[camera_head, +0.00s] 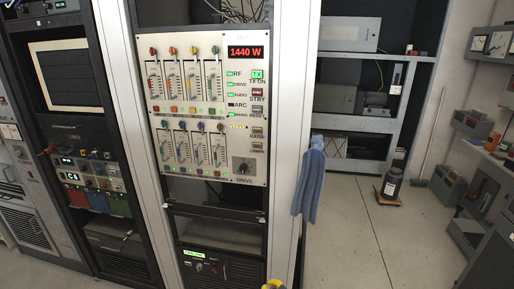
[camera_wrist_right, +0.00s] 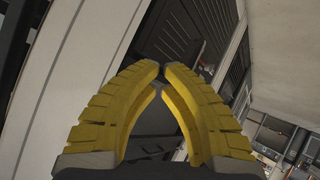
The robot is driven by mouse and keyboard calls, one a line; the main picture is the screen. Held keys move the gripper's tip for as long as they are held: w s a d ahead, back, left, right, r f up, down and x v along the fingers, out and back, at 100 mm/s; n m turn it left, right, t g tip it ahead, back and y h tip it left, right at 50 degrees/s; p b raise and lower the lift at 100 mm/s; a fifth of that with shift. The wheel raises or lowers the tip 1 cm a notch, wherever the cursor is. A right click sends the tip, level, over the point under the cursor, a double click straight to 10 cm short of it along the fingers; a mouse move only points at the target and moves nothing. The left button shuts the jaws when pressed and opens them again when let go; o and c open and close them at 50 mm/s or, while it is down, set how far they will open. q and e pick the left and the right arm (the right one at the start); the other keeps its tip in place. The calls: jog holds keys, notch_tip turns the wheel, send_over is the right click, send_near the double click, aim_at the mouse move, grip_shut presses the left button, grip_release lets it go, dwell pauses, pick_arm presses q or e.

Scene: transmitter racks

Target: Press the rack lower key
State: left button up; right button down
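The transmitter rack panel (camera_head: 207,105) is pale and upright in the middle of the head view. A column of small keys runs down its right side, below the red 1440 W display (camera_head: 245,51). Two amber-brown keys sit low in that column: an upper one (camera_head: 257,132) and a lower one (camera_head: 257,146), above a black knob (camera_head: 243,165). Their labels are too small to read surely. My right gripper (camera_wrist_right: 160,70) has yellow fingers with tips together and nothing between them. Only a yellow bit of it (camera_head: 272,285) shows at the head view's bottom edge, well below the keys. My left gripper is not in view.
A blue cloth (camera_head: 309,178) hangs on the rack's right post. Another dark rack (camera_head: 75,120) stands to the left. Shelves (camera_head: 350,140) stand behind, with a dark bottle (camera_head: 391,183) on the floor. The space before the panel looks clear.

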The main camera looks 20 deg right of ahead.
aim_at(257, 146)
jog(key=w+a+r+t, duration=0.15)
jog(key=w+r, duration=0.35)
jog(key=r, duration=0.6)
jog(key=w+a+r+n+t, duration=0.15)
jog(key=w+r, duration=0.25)
jog(key=r, duration=0.6)
jog(key=w+a+r+t, duration=0.15)
jog(key=w+r, duration=0.35)
jog(key=r, duration=0.6)
jog(key=s+a+r+t, duration=0.1)
jog(key=s+r+t, duration=0.1)
jog(key=r, duration=1.1)
jog(key=s+a+r+t+y, duration=0.1)
jog(key=s+r, duration=0.3)
jog(key=r, duration=1)
jog(key=shift+a+t+y, duration=0.3)
jog(key=shift+a+t, duration=0.1)
jog(key=shift+t, duration=0.45)
jog(key=shift+s+m, duration=0.1)
jog(key=shift+m, duration=0.15)
jog(key=shift+w+d, duration=0.7)
jog(key=shift+w, duration=0.6)
jog(key=shift+w+d, duration=0.7)
jog(key=shift+w, duration=0.55)
jog(key=shift+w+d, duration=0.7)
jog(key=shift+w, duration=0.6)
jog(key=shift+w+d, duration=0.1)
